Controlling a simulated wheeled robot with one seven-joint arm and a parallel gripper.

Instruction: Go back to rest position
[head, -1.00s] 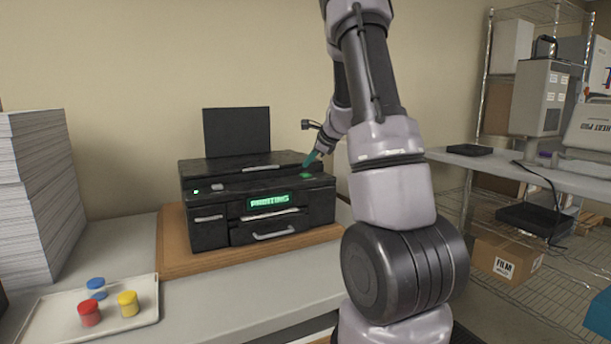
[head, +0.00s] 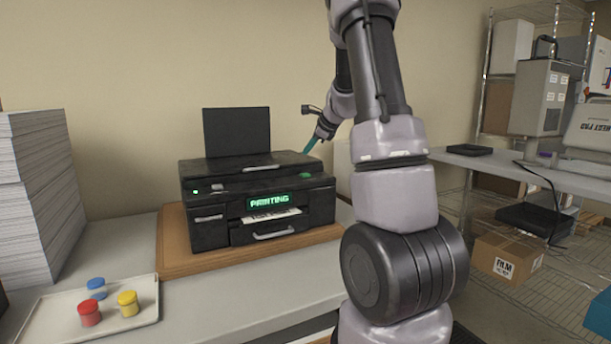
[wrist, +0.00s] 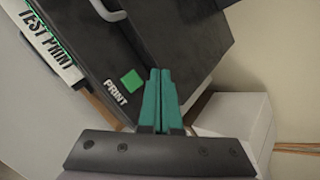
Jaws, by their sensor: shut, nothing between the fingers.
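My gripper (head: 309,149) is shut and empty, with its green fingers just above the right end of the black printer (head: 210,232). In the wrist view the shut fingers (wrist: 160,74) show close to the green print button (wrist: 132,81) on the printer's top, apart from it as far as I can tell. The printer stands on a wooden board (head: 172,255), and its display (head: 269,200) reads "PRINTING". A printed sheet (head: 271,215) sticks out of the front slot. In the wrist view the sheet (wrist: 40,35) reads "TEST PRINT".
A tall paper stack (head: 38,200) stands at the left. A pale tray (head: 55,317) holds red, blue and yellow jars. A wire shelf (head: 485,90) and a side table (head: 520,172) with machines are at the right.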

